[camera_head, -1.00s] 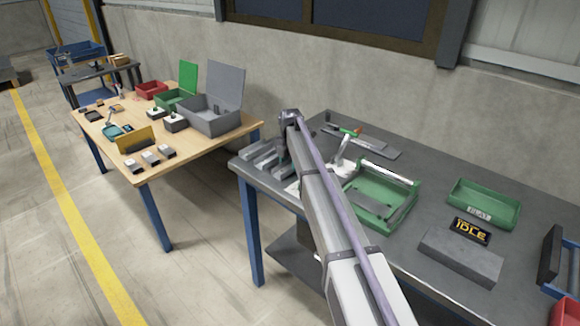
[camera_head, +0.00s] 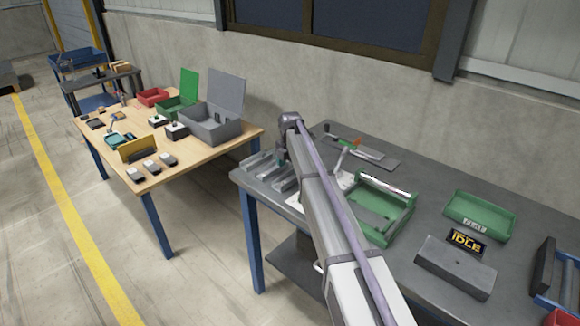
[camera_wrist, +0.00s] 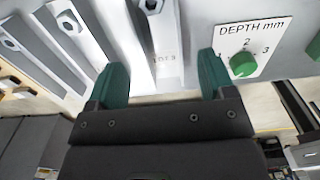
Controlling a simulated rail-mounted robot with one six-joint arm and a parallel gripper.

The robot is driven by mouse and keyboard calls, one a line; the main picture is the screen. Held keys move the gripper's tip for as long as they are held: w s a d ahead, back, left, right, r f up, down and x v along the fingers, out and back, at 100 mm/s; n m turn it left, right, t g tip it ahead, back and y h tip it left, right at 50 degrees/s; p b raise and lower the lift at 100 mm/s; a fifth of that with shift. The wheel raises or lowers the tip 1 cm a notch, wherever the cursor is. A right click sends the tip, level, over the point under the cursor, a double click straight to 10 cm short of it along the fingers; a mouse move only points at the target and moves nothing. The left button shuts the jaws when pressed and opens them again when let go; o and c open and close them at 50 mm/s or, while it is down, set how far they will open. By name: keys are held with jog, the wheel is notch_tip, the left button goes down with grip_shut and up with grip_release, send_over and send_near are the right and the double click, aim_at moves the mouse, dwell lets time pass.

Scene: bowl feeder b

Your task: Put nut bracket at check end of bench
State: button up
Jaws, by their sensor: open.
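Several grey nut brackets lie side by side at the left end of the dark bench (camera_head: 440,205); one nut bracket (camera_head: 262,160) shows left of my arm. In the wrist view they are long grey bars with hex nuts, one nut bracket (camera_wrist: 82,38) at the left and one (camera_wrist: 167,50) ahead between my fingertips. My gripper (camera_wrist: 162,75) is open, its two green fingers apart with nothing clamped. The fingers point at the bracket's near end; I cannot tell whether they reach around it. In the head view the gripper is mostly hidden by my arm.
A depth dial with a green knob (camera_wrist: 243,64) is right of my fingers. On the bench are a green frame fixture (camera_head: 382,208), a green tray (camera_head: 480,215), an IDLE display (camera_head: 466,240) and a grey block (camera_head: 457,267). A wooden table (camera_head: 205,155) with boxes stands left, across a gap.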

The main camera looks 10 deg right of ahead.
notch_tip(320, 180, up, 8)
jog(key=r+p, duration=0.1)
jog(key=p, duration=0.5)
jog(key=s+m, duration=2.5)
jog(key=s, duration=1.6)
jog(key=shift+s+f, duration=0.3)
jog(key=shift+f, duration=0.1)
